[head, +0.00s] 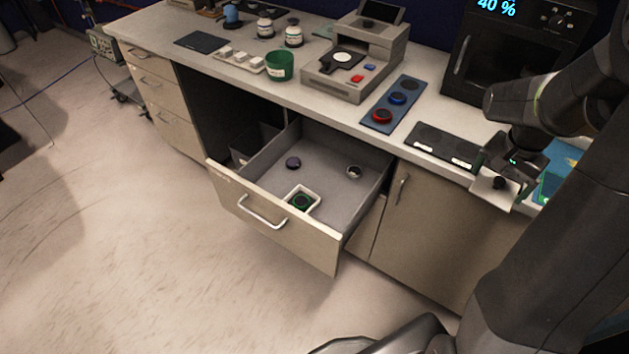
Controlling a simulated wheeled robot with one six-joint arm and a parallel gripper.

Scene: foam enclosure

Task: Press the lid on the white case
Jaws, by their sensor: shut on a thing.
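The white case (317,204) is a small square open box in the pulled-out drawer, near its front panel. A dark green round piece (302,201) lies inside it. My gripper (506,172) is at the right, by the counter's front edge, well to the right of the case and higher up. It is shut on the lid (492,192), a pale square plate with a dark knob. The lid looks roughly level, clear of the case. The fingertips are partly hidden by the gripper body.
The open drawer (255,188) juts from the counter. It also holds a dark purple disc (293,163) and a small round piece (354,172). On the counter stand a grey device (355,62), a blue button panel (393,103), a black tray (443,146) and a green cup (280,66).

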